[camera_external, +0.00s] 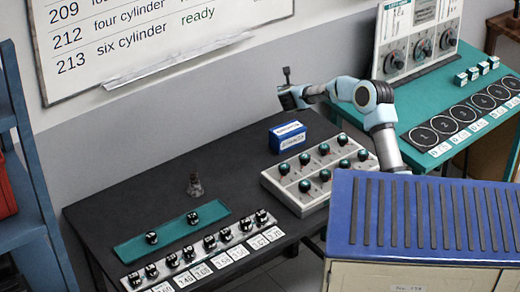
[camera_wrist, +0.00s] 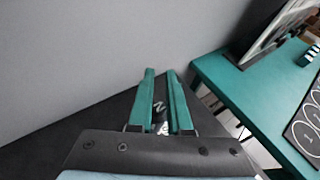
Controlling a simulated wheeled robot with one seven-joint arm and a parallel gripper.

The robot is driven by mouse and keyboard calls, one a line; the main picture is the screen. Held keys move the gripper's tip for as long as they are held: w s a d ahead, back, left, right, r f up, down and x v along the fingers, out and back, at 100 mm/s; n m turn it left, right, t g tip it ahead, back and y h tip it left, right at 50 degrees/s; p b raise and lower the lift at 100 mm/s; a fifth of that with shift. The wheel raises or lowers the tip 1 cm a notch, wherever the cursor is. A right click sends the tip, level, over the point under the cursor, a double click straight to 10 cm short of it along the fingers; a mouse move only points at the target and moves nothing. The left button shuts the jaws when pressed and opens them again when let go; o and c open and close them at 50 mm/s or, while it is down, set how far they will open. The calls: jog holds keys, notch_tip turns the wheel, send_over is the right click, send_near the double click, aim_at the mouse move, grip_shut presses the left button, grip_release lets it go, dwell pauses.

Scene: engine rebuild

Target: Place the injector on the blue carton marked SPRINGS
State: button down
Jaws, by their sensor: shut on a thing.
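My gripper (camera_wrist: 161,73) shows two long green fingers in the wrist view, close together. A dark thing with a pale mark, apparently the injector (camera_wrist: 160,119), is between them near their roots, and much of it is hidden. In the external view my gripper (camera_external: 290,97) is raised above the back of the dark table, near the wall. Its fingertips and the held thing cannot be made out there. The blue carton (camera_external: 283,131) stands on the table below my gripper, with white labels too small to read surely. There is a clear gap between them.
A pale tray (camera_external: 270,184) with several dark knobs lies in front of the carton. A grey upright part (camera_external: 195,186) stands left. A teal mat (camera_external: 170,235) and a labelled row of parts lie at front left. A teal table (camera_external: 415,105) with panel is right.

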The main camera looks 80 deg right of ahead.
send_over(286, 125)
jog(key=shift+n, duration=0.3)
notch_tip(286, 125, down, 8)
jog(key=shift+d+f+b, duration=0.15)
jog(key=shift+f+b, duration=0.05)
jog(key=shift+b, duration=0.25)
jog(key=shift+f, duration=0.1)
jog(key=shift+f+b, duration=0.2)
jog(key=shift+b, duration=0.1)
jog(key=c, duration=0.8)
grip_release()
jog(key=shift+r, duration=0.1)
jog(key=shift+c, duration=0.2)
